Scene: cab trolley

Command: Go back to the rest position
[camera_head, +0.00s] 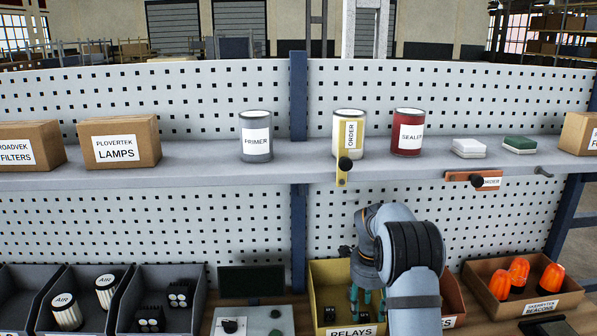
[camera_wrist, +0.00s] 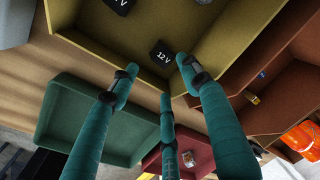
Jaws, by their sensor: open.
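My gripper (camera_head: 366,300) hangs over the yellow bin (camera_head: 321,275) labelled RELAYS, its teal fingers pointing down. In the wrist view my gripper (camera_wrist: 160,82) has three teal fingers spread apart, with nothing between them. A black block marked 12 V (camera_wrist: 163,55) lies in the yellow bin (camera_wrist: 215,50), just beyond the fingertips. Another dark block (camera_wrist: 118,4) is partly cut off at the top edge. My arm hides part of the yellow bin and most of the bin to its right in the head view.
A brown bin of orange beacons (camera_head: 519,272) stands at the right. Grey bins (camera_head: 85,275) with AIR filters and dark parts stand at the left. A shelf (camera_head: 210,165) above carries cans and boxes. A green bin (camera_wrist: 60,100) and a red bin (camera_wrist: 200,150) show in the wrist view.

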